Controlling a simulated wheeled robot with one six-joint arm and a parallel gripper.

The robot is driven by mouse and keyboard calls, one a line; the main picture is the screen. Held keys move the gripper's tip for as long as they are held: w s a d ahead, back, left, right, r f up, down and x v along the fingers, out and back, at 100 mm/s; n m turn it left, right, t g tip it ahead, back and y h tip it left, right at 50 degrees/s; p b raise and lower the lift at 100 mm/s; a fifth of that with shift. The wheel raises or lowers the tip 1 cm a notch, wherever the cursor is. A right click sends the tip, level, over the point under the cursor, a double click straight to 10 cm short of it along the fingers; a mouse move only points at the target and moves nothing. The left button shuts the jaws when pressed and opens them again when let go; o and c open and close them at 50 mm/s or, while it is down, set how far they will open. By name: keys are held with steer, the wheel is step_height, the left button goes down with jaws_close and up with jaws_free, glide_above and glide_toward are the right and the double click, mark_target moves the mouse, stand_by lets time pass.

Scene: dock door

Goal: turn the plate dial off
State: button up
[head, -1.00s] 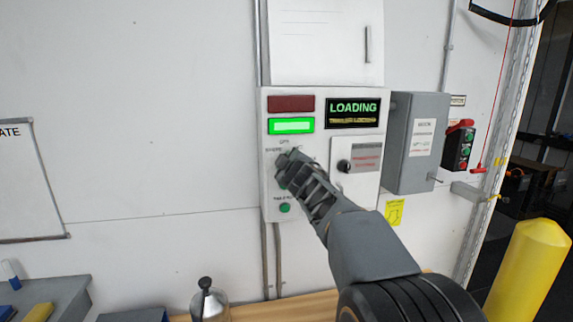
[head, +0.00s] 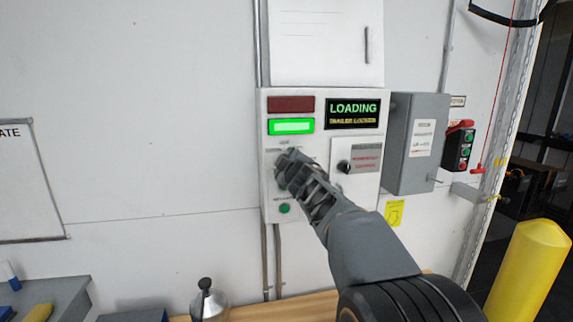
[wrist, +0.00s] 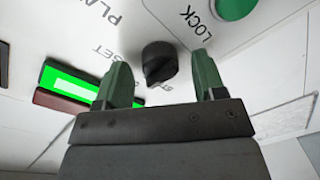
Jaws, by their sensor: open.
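The plate dial (wrist: 159,62) is a black round knob with a raised grip on a white panel, with lettering around it that is only partly readable. In the wrist view it sits between the two fingers of my gripper (wrist: 160,68), which is open. The fingers stand on either side of the knob with gaps visible; I cannot tell how deep they reach. In the head view my gripper (head: 286,168) is in front of the left part of the control panel (head: 268,190) and hides the dial.
A lit green indicator (head: 291,126) is below a dark red one (head: 291,104). A second black knob (head: 344,166) is to the right. A green button (head: 285,208) is below my gripper. A grey box (head: 416,143) and a yellow post (head: 530,270) stand at the right.

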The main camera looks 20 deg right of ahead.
steer(key=s+a+p, duration=0.2)
steer(key=s, duration=1.1)
steer(key=shift+s+r, duration=0.3)
steer(key=shift+r, duration=0.05)
